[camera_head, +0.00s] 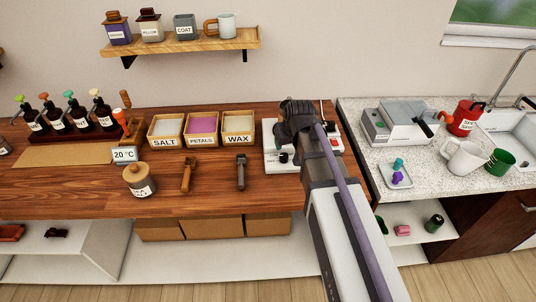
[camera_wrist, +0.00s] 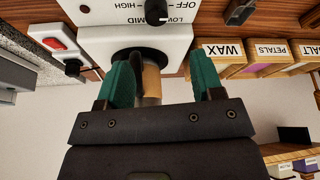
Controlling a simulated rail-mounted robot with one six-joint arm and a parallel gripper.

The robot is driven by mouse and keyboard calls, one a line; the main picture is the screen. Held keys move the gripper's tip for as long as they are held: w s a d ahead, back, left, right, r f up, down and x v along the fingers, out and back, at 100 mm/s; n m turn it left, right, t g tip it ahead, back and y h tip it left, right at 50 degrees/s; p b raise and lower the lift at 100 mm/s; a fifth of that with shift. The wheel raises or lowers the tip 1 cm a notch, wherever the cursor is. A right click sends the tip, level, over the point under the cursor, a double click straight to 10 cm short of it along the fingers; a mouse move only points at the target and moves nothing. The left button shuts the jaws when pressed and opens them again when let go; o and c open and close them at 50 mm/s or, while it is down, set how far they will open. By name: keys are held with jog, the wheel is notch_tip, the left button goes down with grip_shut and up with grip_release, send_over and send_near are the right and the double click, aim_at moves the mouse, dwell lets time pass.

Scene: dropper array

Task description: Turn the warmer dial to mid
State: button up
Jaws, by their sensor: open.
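The warmer is a white box (camera_head: 272,161) on the wooden counter, partly hidden by my arm in the head view. It also shows at the top of the wrist view (camera_wrist: 100,45). Its black dial (camera_wrist: 156,12) sits among OFF, LOW, MID and HIGH markings, and shows in the head view (camera_head: 283,158). I cannot tell which marking it points to. My gripper (camera_wrist: 163,68) is open above the warmer, apart from the dial. A tan, handle-like piece (camera_wrist: 151,82) at a dark round opening shows between the teal fingers; contact is unclear. In the head view my gripper (camera_head: 294,118) hides the warmer's back.
A red switch (camera_wrist: 54,44) on a white unit is beside the warmer. Boxes of wax (camera_head: 238,127), petals (camera_head: 202,129) and salt (camera_head: 165,131) stand left of it. A dark-handled tool (camera_head: 241,170) lies in front. The counter between has free room.

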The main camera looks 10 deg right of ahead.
aim_at(284, 155)
jog(key=b+x, duration=0.6)
jog(key=x, duration=0.1)
jog(key=b+x, duration=0.4)
jog(key=shift+s+d+f, duration=0.1)
jog(key=shift+s+d, duration=0.05)
jog(key=shift+d, duration=0.1)
jog(key=shift+r, duration=0.2)
jog(key=shift+c, duration=0.2)
jog(key=c, duration=0.9)
